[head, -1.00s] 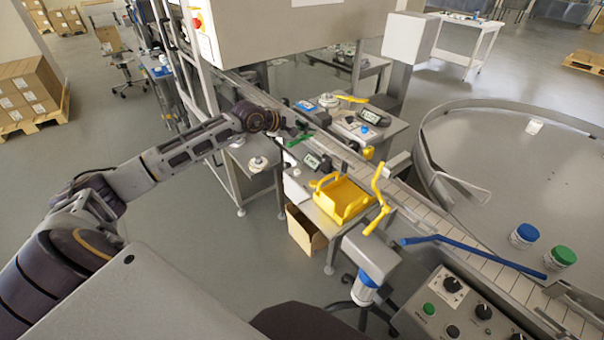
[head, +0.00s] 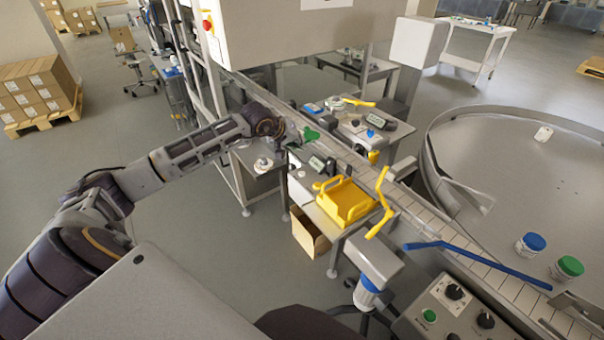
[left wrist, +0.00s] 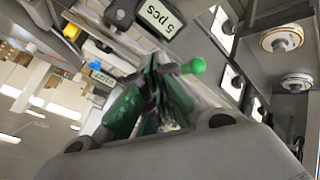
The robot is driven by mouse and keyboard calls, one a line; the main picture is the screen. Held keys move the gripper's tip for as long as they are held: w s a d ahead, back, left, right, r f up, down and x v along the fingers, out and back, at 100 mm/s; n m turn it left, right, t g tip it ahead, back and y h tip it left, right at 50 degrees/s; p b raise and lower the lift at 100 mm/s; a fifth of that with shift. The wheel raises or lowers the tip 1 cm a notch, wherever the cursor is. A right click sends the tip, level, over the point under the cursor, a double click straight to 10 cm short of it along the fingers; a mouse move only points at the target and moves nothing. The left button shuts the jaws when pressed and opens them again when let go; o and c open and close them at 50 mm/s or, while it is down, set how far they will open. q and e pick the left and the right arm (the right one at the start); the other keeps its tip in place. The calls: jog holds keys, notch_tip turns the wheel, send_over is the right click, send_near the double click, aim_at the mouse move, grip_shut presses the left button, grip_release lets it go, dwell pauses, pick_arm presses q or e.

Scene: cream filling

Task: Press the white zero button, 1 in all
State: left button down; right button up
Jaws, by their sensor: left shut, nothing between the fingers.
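My left gripper (head: 311,134) has green fingers and is shut and empty. It is beside the near edge of the conveyor, just above and behind a dark counting display (head: 320,164). In the left wrist view the green fingers (left wrist: 150,105) fill the middle, closed together. I cannot make out the white zero button clearly in either view. It is too small or hidden. My right gripper is not in view.
A yellow tray (head: 345,202) stands right of the display, by the conveyor (head: 420,218). A second display (head: 379,121) sits across the belt. A yellow bent bar (head: 380,203) and a blue rail (head: 478,262) stand near the belt. A green-tipped knob (left wrist: 193,66) shows beside my fingers.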

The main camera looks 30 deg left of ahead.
pick_arm(q)
jog(key=shift+m, duration=0.4)
jog(key=shift+f, duration=0.2)
